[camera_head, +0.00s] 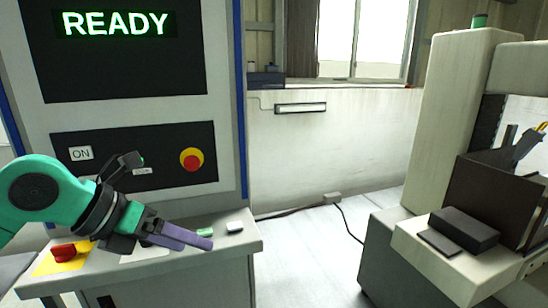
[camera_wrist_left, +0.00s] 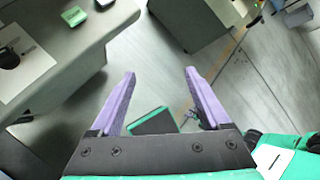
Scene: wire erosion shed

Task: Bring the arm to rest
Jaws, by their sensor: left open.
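My left arm comes in from the left in the head view, with its green link in front of the control cabinet (camera_head: 222,100). My right gripper does not show in either view.
The cabinet has a lit READY display (camera_head: 115,24) and a red stop button (camera_head: 191,159). On the shelf are a red button on yellow (camera_head: 63,252), a green item (camera_head: 205,232) and a white item (camera_head: 235,227). A machine (camera_head: 455,120) stands right; floor (camera_head: 310,245) between is mostly clear, with a cable.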

